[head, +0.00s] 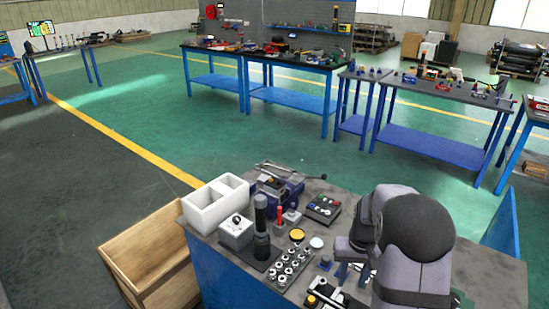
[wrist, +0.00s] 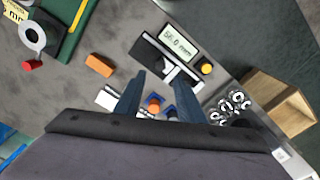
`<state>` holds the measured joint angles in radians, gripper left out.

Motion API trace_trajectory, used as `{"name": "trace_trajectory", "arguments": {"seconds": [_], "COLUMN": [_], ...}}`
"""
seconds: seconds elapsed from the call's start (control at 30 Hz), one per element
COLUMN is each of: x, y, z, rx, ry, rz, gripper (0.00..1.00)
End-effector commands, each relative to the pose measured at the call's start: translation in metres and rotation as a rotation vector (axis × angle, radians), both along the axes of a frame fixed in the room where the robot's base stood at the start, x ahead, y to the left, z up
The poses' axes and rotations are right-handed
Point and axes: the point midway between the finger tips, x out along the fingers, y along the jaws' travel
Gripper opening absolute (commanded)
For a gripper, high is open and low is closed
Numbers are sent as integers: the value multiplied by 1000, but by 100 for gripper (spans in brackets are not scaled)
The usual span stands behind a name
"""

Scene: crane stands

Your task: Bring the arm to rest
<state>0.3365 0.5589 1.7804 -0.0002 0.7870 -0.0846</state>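My arm (head: 405,235), dark grey, reaches over the right part of the near workbench in the head view. My gripper (wrist: 160,82) shows in the wrist view as two blue fingers set apart, with a gap between them. It is open, and nothing is seen held. A small orange-and-blue part (wrist: 153,103) shows in the gap between the fingers, apparently on the bench beyond them. In the head view my gripper is small and partly hidden by the arm.
The near workbench (head: 490,270) is crowded: a white divided bin (head: 215,200), a dark cylinder on a stand (head: 262,230) and a rack of metal parts (head: 287,270). The wrist view shows a digital display (wrist: 181,44) and an orange block (wrist: 99,65). A wooden crate (head: 150,250) stands left.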

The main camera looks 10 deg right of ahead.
Motion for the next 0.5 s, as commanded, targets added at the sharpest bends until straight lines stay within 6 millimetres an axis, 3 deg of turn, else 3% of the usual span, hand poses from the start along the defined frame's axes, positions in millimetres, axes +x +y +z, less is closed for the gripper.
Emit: {"name": "trace_trajectory", "arguments": {"seconds": [0.13, 0.23, 0.4, 0.5], "x": [-51, -94, -164, -193], "y": [18, 33, 73, 94], "z": [-29, -35, -11, 8], "rx": [34, 53, 60, 52], "ry": [104, 167, 218, 213], "rz": [-36, -57, -22, 33], "gripper": [36, 36, 36, 36]}}
